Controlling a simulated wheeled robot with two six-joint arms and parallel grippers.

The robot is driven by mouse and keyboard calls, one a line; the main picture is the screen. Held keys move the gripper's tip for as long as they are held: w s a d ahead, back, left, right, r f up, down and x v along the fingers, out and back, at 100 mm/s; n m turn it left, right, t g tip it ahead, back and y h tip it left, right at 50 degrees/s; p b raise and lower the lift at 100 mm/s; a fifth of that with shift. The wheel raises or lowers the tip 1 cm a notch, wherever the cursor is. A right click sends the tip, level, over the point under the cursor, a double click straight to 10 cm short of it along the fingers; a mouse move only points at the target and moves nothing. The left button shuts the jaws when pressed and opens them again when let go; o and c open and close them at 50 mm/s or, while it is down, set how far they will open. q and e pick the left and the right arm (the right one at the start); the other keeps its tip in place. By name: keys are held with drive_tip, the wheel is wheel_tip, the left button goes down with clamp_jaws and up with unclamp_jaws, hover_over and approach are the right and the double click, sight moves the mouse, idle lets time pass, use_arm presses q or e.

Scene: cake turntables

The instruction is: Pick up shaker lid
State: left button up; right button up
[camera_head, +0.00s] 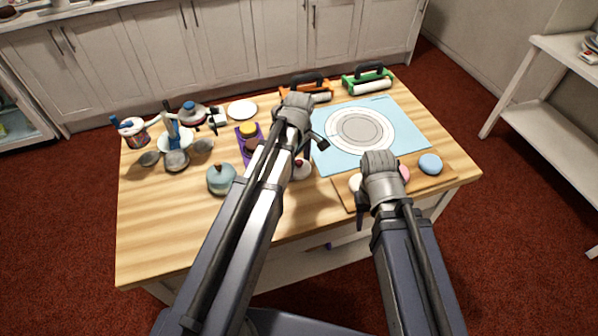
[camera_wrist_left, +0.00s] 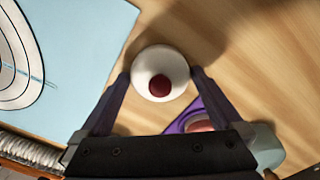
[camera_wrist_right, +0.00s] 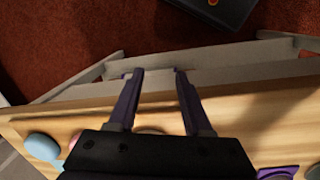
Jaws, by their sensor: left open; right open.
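The likely shaker lid, a round white piece with a dark red centre (camera_wrist_left: 158,72), rests on the wooden table between the fingers of my left gripper (camera_wrist_left: 161,80) in the left wrist view. The fingers stand open at either side of it; whether they touch it I cannot tell. In the head view the white piece (camera_head: 301,170) shows beside my left arm, partly hidden by it. My right gripper (camera_wrist_right: 158,74) is open and empty near the table's front edge, with the floor beyond in the right wrist view.
A purple tray (camera_head: 242,134) is close by the white piece. A blue mat with a turntable (camera_head: 385,112) lies to the right. A wooden board (camera_head: 432,178) with several round items is under my right arm. A teal pot (camera_head: 221,180) stands left. The front-left table is clear.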

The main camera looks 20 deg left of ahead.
use_arm(q)
drive_tip(key=c, duration=1)
drive_tip(key=shift+r, duration=0.1)
use_arm(e)
drive_tip(key=shift+r, duration=0.1)
